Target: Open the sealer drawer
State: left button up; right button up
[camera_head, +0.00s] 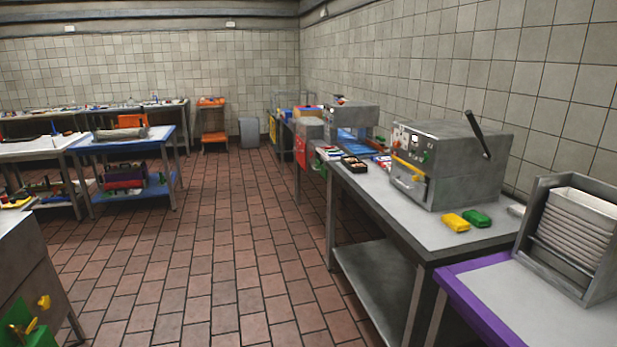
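A grey metal machine (462,164), which looks like the sealer, stands on the steel table at the right. It has a control panel (410,141) with small knobs and a dark lever (477,134) tilted up on its right side. A yellow bar handle (407,168) crosses its front, on what looks like the drawer front (408,183). The drawer appears closed. Neither of my grippers is in view.
Yellow (455,222) and green (477,218) blocks lie before the machine. A tray rack (576,237) stands on the purple-edged table at right. A second machine (350,114) stands farther back. A metal cabinet (35,277) is at lower left. The tiled floor (215,250) between is clear.

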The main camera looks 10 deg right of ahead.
aim_at(419, 189)
jog(key=i+z, duration=0.25)
jog(key=z, duration=0.2)
jog(key=i+z, duration=0.3)
jog(key=z, duration=0.15)
jog(key=i+j+z, duration=0.15)
jog(key=z, duration=0.3)
jog(key=i+j+z, duration=0.15)
jog(key=i+j, duration=0.25)
jog(key=i+j+z, duration=0.2)
jog(key=i+j, duration=0.25)
jog(key=i+j+z, duration=0.15)
jog(key=i+j, duration=0.2)
jog(key=j, duration=0.2)
jog(key=i+j, duration=0.25)
jog(key=j, duration=0.15)
jog(key=i+j, duration=0.55)
jog(key=j, duration=0.25)
jog(key=i+j, duration=0.25)
jog(key=j, duration=0.15)
jog(key=i+j, duration=0.25)
jog(key=j, duration=0.15)
jog(key=l+z, duration=0.05)
